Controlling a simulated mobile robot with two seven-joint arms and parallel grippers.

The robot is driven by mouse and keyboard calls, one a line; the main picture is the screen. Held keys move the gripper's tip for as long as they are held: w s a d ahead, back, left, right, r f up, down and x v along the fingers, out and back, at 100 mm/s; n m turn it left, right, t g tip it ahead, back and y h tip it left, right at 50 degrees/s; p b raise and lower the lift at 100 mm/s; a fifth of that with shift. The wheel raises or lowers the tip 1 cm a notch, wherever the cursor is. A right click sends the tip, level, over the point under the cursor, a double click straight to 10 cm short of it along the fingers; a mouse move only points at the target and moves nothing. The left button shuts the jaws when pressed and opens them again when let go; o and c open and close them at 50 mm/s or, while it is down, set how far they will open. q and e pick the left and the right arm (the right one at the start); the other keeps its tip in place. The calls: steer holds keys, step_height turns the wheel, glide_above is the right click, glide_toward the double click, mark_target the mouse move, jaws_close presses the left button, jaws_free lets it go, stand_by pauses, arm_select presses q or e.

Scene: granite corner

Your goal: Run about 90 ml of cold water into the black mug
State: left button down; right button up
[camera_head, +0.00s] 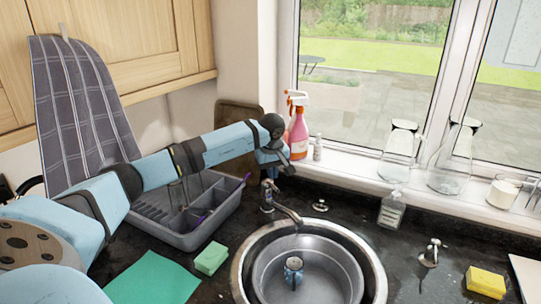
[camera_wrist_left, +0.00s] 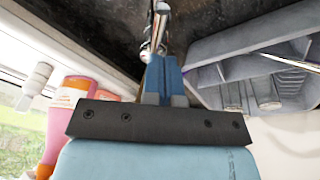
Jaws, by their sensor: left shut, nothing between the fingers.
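A small blue-grey and dark vessel (camera_head: 293,268), perhaps the mug, stands under the tap's spout; I cannot confirm that it is the black mug. It is inside a grey round basin (camera_head: 345,262) in the sink. The chrome tap (camera_head: 285,211) stands behind the sink and also shows in the left wrist view (camera_wrist_left: 157,28). My left gripper (camera_head: 270,173) is shut and empty, at the upper end of the tap. In the left wrist view its blue fingers (camera_wrist_left: 163,75) are together close to the tap; contact is unclear. I see no running water. My right gripper is not in view.
A grey dish rack (camera_head: 190,232) stands left of the tap, under my arm. Pink spray bottle (camera_head: 298,135), clear soap bottle (camera_head: 391,211) and glass jugs (camera_head: 398,155) stand along the window. A second chrome fitting (camera_head: 430,252), green sponge (camera_head: 211,259) and yellow sponge (camera_head: 486,282) flank the sink.

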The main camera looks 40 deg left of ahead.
arm_select(q)
steer(key=shift+d+f, duration=0.25)
steer(key=shift+f, duration=0.3)
steer(key=shift+d+f, duration=0.2)
steer(key=shift+f, duration=0.35)
